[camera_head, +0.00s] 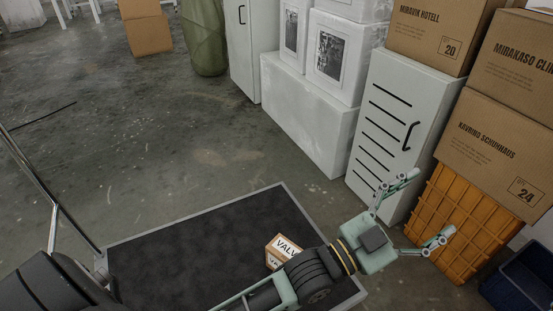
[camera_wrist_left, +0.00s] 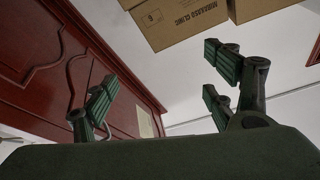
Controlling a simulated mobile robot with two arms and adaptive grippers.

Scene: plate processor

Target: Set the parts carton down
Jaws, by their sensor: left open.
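A small brown-and-white carton printed "VALV" (camera_head: 283,246) shows in the head view on the dark platform (camera_head: 190,245), near its right side. My left arm crosses in front of it and hides its lower right part. My left gripper (camera_head: 428,207) is beyond the carton to the right, with its two fingers spread wide and nothing between them. It points toward the orange crate and the grey cabinet. In the left wrist view the fingers (camera_wrist_left: 160,88) are also apart and empty. My right gripper is in neither view.
An orange ribbed crate (camera_head: 459,222) with brown cartons (camera_head: 500,145) stacked on it stands right of the gripper. A grey cabinet (camera_head: 395,120) and white boxes (camera_head: 305,112) line the back. A dark blue bin (camera_head: 523,279) is at lower right. The floor (camera_head: 160,150) behind the platform is clear.

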